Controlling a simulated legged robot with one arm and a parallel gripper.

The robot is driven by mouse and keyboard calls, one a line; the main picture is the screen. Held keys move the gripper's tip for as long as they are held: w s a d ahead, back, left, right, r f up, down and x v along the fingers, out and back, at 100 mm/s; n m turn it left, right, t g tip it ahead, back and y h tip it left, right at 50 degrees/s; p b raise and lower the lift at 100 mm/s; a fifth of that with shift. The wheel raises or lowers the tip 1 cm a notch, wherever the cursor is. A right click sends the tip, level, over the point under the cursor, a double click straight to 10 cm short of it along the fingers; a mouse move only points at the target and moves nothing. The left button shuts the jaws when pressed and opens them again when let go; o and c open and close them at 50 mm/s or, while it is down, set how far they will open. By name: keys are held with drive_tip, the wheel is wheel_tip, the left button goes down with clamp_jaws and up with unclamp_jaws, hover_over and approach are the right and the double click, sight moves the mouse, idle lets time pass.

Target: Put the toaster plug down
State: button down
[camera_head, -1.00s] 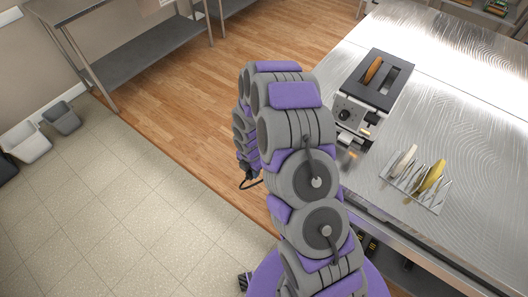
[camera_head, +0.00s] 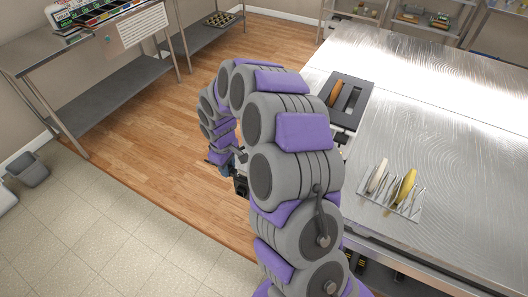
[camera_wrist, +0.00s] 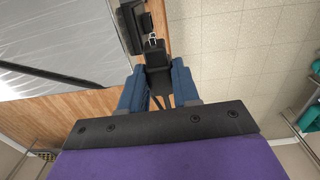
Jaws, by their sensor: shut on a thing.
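My gripper (camera_wrist: 156,88) is shut on the black toaster plug (camera_wrist: 158,62), held between its two blue fingers in the wrist view. The plug's metal prongs point away from my gripper, and a dark cord hangs below it. A black box-like thing (camera_wrist: 132,28) is just beyond the prongs; I cannot tell whether they touch. In the head view my gripper (camera_head: 222,168) is low beside the table's left side, partly hidden by my arm. The toaster (camera_head: 349,97), dark-topped with a brown slice in one slot, stands on the table, its front partly hidden by my arm.
The steel table (camera_head: 445,130) fills the right side. A wire rack (camera_head: 387,208) holding a pale and a yellow piece stands on it. A grey bin (camera_head: 27,170) is on the tiled floor at left. A steel shelf unit (camera_head: 108,78) stands behind. The wooden floor between is clear.

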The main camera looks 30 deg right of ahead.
sight(231, 167)
drive_tip(key=r+m, duration=0.1)
drive_tip(key=d+r+m, duration=0.1)
drive_tip(key=r, duration=0.1)
drive_tip(key=shift+s+r+m, duration=0.2)
drive_tip(key=shift+m, duration=0.1)
drive_tip(key=s+d+f+n+p, duration=0.2)
drive_tip(key=s+d+n, duration=0.8)
drive_tip(key=n, duration=1)
drive_tip(key=shift+y, duration=0.3)
drive_tip(key=w+d, duration=0.1)
drive_tip(key=w, duration=0.4)
drive_tip(key=w+d+f+b, duration=0.1)
drive_tip(key=w+d, duration=0.1)
drive_tip(key=w, duration=0.4)
drive_tip(key=w+d+b, duration=0.1)
drive_tip(key=w+d, duration=0.1)
drive_tip(key=w, duration=0.3)
drive_tip(key=shift+w+d+f, duration=0.2)
drive_tip(key=shift+w+f, duration=0.1)
drive_tip(key=shift+w, duration=0.05)
drive_tip(key=shift+f+b, duration=0.6)
drive_tip(key=shift+f, duration=1.1)
drive_tip(key=shift+s+f, duration=0.1)
drive_tip(key=c, duration=0.8)
unclamp_jaws()
